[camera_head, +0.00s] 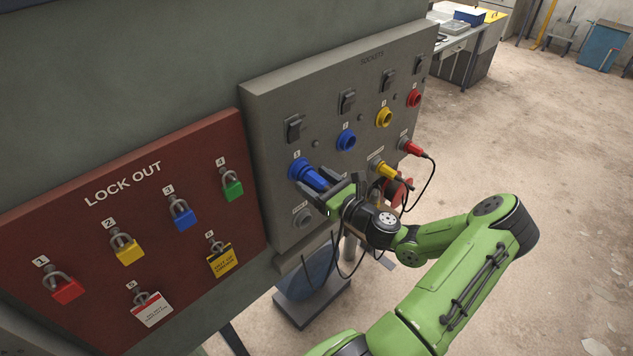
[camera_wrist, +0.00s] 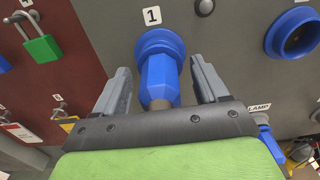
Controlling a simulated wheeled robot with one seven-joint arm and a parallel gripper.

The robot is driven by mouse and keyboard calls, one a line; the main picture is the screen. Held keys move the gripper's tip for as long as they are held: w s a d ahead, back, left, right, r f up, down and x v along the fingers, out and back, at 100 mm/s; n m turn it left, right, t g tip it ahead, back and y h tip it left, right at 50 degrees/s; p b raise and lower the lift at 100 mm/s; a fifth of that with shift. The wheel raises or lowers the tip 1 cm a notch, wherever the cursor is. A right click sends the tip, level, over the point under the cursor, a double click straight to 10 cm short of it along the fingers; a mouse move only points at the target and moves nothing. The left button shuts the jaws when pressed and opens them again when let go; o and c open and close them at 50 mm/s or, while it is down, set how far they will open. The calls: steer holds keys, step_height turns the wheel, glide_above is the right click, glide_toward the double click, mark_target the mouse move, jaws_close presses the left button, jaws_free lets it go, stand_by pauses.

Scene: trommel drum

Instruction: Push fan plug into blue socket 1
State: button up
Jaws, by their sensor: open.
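The blue fan plug (camera_wrist: 158,80) sits in line with blue socket 1 (camera_wrist: 158,42), its front end at the socket's collar. In the head view, the blue plug (camera_head: 314,178) meets blue socket 1 (camera_head: 298,167) on the grey panel. How deep the plug sits cannot be told. My gripper (camera_wrist: 160,85) is open, one finger on each side of the plug, with visible gaps between fingers and plug. In the head view, my gripper (camera_head: 333,192) is just behind the plug, and its fingers partly hide the plug's rear.
Blue socket 2 (camera_head: 346,140), a yellow socket (camera_head: 384,117) and a red socket (camera_head: 414,98) are to the right. A yellow plug (camera_head: 385,171) and a red plug (camera_head: 411,147) with cables sit lower right. The red lockout board (camera_head: 130,215) with several padlocks is left.

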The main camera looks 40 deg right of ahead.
steer(key=shift+s, duration=0.1)
steer(key=s+b, duration=0.1)
steer(key=s, duration=1.4)
steer(key=shift+s+d+b, duration=0.25)
steer(key=shift+s+b, duration=0.05)
steer(key=shift+b, duration=0.1)
